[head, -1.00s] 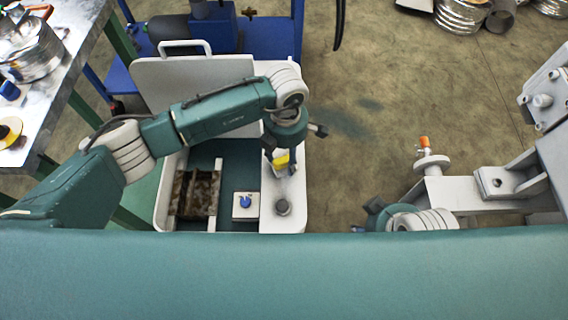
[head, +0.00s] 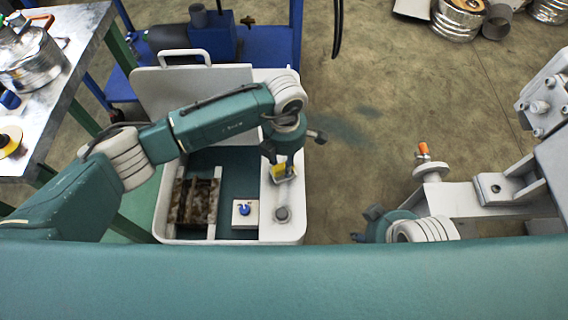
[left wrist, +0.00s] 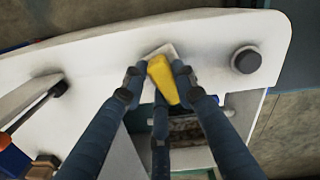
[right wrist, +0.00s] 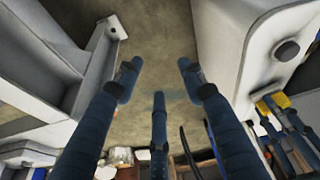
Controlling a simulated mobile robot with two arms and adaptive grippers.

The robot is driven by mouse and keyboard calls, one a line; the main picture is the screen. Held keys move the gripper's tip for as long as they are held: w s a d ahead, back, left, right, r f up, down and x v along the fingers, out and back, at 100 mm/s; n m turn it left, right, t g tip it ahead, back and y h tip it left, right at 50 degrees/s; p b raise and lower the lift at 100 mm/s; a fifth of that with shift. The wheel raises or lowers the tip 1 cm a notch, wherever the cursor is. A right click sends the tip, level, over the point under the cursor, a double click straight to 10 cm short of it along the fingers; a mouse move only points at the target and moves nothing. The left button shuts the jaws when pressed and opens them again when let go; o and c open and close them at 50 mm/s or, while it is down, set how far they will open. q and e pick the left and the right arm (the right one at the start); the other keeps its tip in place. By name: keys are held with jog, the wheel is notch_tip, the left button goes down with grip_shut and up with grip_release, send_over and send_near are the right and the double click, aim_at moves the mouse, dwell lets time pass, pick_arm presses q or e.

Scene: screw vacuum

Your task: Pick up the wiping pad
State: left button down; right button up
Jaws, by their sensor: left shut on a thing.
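The wiping pad appears as a yellow block with a pale base (head: 283,172), over the white right-hand rim of the open case (head: 295,238). My left gripper (head: 280,165) points down and is shut on the pad. In the left wrist view, the yellow part of the pad (left wrist: 162,80) sits between the fingers; it also shows in the right wrist view (right wrist: 270,103). I cannot tell whether the pad's base touches the rim. My right gripper (right wrist: 155,75) is open and empty; its fingertips are hidden in the head view.
Inside the case are a brown block (head: 197,202) and a white block with a blue knob (head: 245,211). A dark round knob (head: 282,213) is on the rim near the pad. A metal workbench (head: 75,60) stands at left.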

pick_arm(q)
notch_tip(320, 180, up, 12)
jog(key=p, duration=0.2)
notch_tip(320, 180, up, 6)
jog(key=p, duration=0.1)
send_over(284, 162)
jog(key=shift+r, duration=0.65)
pick_arm(e)
jog(key=shift+x, duration=1.65)
jog(key=shift+w+a, duration=0.1)
